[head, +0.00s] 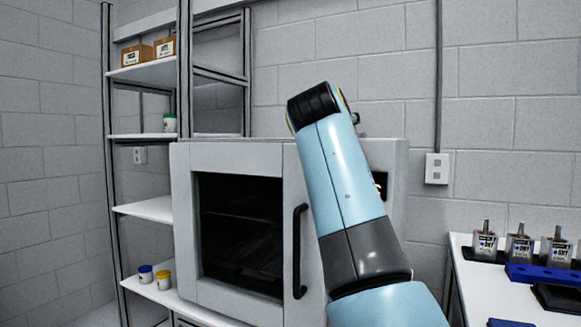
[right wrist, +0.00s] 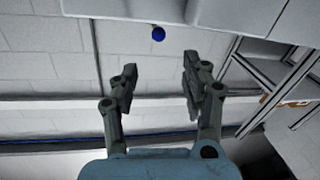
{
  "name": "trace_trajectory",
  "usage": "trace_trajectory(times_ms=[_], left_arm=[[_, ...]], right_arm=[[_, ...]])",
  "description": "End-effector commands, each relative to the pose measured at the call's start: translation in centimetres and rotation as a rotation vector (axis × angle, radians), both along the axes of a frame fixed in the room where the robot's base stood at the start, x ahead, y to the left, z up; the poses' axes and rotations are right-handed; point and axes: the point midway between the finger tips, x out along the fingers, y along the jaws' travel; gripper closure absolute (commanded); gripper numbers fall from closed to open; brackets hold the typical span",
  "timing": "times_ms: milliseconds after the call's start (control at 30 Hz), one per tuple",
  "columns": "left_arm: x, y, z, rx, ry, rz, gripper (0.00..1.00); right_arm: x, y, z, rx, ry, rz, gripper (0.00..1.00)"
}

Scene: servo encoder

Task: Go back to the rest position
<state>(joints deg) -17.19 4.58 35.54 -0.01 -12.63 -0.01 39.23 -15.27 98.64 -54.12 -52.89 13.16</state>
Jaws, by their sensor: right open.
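My right gripper (right wrist: 160,78) is open and empty in the right wrist view, its two fingers spread well apart with wall behind them. In the head view my light blue and black right arm rises from the bottom right in front of the cabinet oven (head: 183,220). The gripper itself is hidden in that view. The oven has a dark window and a black vertical handle (head: 299,250), and its door looks shut. My left gripper is in neither view.
A metal shelf rack (head: 140,72) with boxes and small jars stands left of the oven. A white table (head: 490,290) at the right holds several labelled devices (head: 519,244) and a blue block (head: 537,275). A small blue round thing (right wrist: 158,34) shows beyond the right fingers.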

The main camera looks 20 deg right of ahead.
Motion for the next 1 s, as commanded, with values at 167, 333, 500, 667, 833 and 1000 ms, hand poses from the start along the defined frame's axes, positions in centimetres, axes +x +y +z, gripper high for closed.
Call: trace_trajectory(times_ms=[167, 333, 500, 667, 833, 1000], left_arm=[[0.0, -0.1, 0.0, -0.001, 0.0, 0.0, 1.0], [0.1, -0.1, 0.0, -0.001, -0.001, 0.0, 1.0], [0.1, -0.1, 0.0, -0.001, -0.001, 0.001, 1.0], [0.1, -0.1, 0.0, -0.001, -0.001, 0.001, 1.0], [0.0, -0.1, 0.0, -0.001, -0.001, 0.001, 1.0], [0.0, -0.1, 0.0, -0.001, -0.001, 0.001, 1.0]], right_arm=[[-0.6, -0.7, -2.6, 0.018, 0.041, -0.001, 0.53], [-4.6, -2.8, -12.7, 0.094, 0.212, 0.008, 0.53], [-12.7, -4.3, -24.6, 0.186, 0.459, 0.048, 0.53], [-22.3, -4.1, -32.8, 0.259, 0.699, 0.118, 0.53], [-30.2, -3.1, -37.0, 0.307, 0.884, 0.192, 0.53], [-36.2, -2.0, -39.0, 0.341, 1.024, 0.255, 0.53]])
